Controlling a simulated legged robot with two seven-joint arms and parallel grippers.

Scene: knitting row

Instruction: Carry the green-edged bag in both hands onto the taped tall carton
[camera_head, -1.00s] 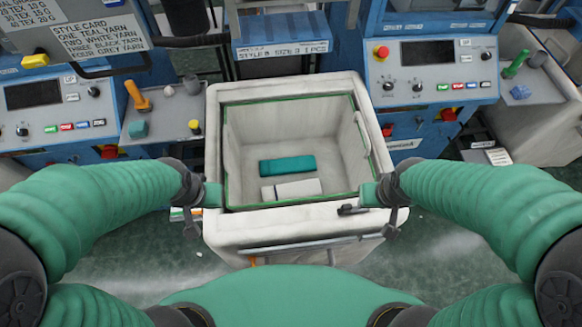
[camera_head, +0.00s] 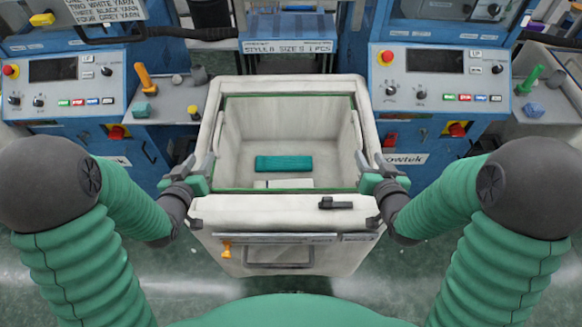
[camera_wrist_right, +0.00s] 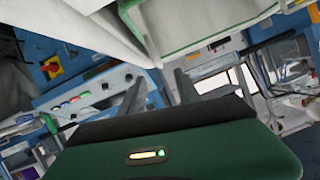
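The green-edged bag (camera_head: 290,120) is pale, open-topped and upright, set inside the thick pale rim of a bin (camera_head: 265,210) in the middle of the head view. A teal folded piece (camera_head: 284,163) and a white one (camera_head: 283,184) lie in it. My left gripper (camera_head: 196,168) is at the left rim, fingers apart. My right gripper (camera_head: 377,168) is at the right rim; the right wrist view shows its fingers (camera_wrist_right: 158,92) spread with nothing visible between them, below pale cloth with a green edge (camera_wrist_right: 190,40). I cannot make out a taped tall carton.
Blue machines with control panels (camera_head: 65,85) (camera_head: 440,80) stand behind on both sides. Side shelves hold an orange-handled tool (camera_head: 145,78) and a green-handled one (camera_head: 529,80). The bin's front has a grey handle (camera_head: 280,257). Green floor is clear around the front.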

